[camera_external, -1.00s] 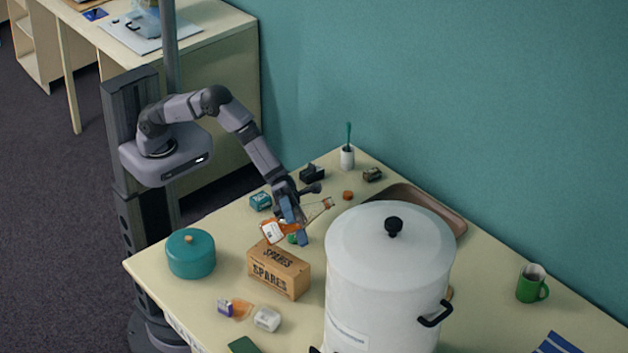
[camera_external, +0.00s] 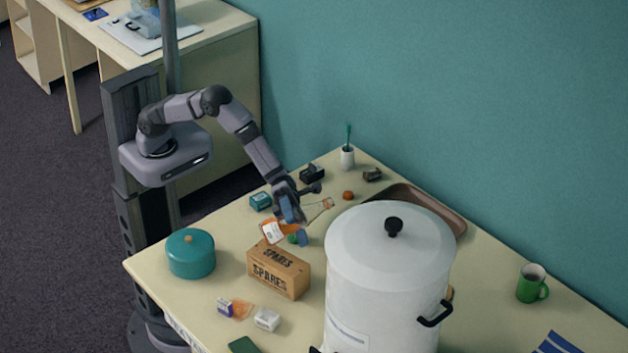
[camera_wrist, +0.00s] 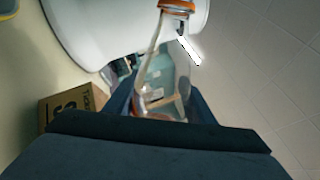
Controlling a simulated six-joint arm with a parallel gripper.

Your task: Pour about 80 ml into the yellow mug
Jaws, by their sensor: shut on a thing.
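My gripper (camera_external: 296,224) is shut on a clear glass bottle (camera_external: 318,210) with orange liquid and a white label. It holds the bottle strongly tilted above the table, behind the cardboard box, with the neck toward the upper right. In the wrist view the bottle (camera_wrist: 152,60) points up the picture, its orange-rimmed mouth open, with the white pot behind it. No stream of liquid shows. I cannot identify the yellow mug in the external view; the large pot hides part of the table. A yellow edge (camera_wrist: 8,12) in the wrist view's upper left corner is too cropped to name.
A large white lidded pot (camera_external: 385,270) stands right of my gripper. A SPARES box (camera_external: 278,270) and teal pot (camera_external: 190,254) stand in front and left. A brown tray (camera_external: 440,212) lies behind the white pot; a green mug (camera_external: 530,284) stands far right.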

